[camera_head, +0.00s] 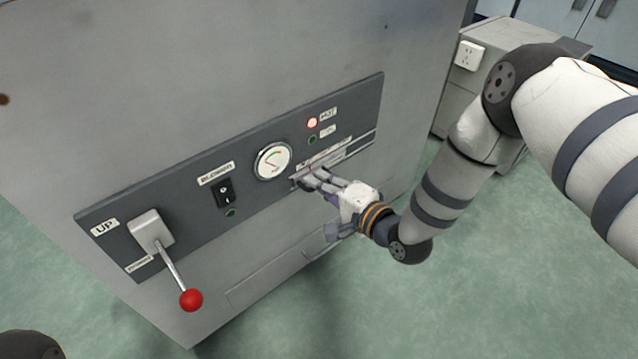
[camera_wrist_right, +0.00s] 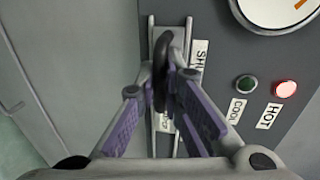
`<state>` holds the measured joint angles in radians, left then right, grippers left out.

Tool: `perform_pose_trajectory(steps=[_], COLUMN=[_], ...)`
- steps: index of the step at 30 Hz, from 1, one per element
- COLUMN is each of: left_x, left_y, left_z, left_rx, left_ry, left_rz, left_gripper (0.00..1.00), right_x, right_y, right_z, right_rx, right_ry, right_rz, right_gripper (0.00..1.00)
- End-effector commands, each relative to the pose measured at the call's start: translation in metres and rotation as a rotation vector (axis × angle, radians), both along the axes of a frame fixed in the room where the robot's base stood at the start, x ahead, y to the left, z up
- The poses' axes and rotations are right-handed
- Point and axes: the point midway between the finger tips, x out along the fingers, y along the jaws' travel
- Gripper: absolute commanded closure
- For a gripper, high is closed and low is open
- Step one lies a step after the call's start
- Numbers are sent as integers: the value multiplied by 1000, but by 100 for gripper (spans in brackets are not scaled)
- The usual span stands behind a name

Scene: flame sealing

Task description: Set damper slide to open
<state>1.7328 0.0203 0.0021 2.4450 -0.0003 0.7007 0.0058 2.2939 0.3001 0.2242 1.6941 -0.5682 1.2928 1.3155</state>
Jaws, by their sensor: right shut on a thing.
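The damper slide is a narrow pale track (camera_wrist_right: 154,135) on the dark control panel, with a dark upright knob (camera_wrist_right: 162,62) near its top end in the right wrist view. A label starting "SHU" (camera_wrist_right: 198,62) is beside that end, with its remainder hidden. My right gripper (camera_head: 311,183) is at the left end of the slide in the head view. Its fingers are closed around the knob, one on each side. In the head view the fingers hide the knob. My left gripper is not in view.
The grey cabinet's panel (camera_head: 100,212) also bears a round gauge (camera_head: 272,161), a blower switch (camera_head: 225,192), a lit red HOT lamp (camera_head: 312,123), a dark green COOL lamp (camera_wrist_right: 246,84) and a red-balled lever (camera_head: 191,300). Green floor (camera_head: 480,290) is clear at right.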

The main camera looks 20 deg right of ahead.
Motion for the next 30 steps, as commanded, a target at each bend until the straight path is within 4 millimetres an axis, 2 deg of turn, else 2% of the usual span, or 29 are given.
perform_pose_trajectory(steps=[6, 12, 16, 24, 26, 30], left_x=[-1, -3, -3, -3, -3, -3], left_y=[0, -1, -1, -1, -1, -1], left_z=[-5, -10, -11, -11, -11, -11], left_rx=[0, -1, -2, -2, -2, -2], left_ry=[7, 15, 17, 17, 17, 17], left_rz=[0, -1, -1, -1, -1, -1], left_gripper=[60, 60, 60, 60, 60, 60], right_x=[18, 32, 34, 35, 35, 35], right_y=[-50, -86, -95, -98, -98, -97], right_z=[-1, -1, 0, 1, 1, 1], right_rx=[-3, -3, -4, -5, -5, -4], right_ry=[-3, -3, -1, -3, -3, -2], right_rz=[-6, -3, -3, -8, -8, -6], right_gripper=[100, 100, 100, 100, 83, 83])
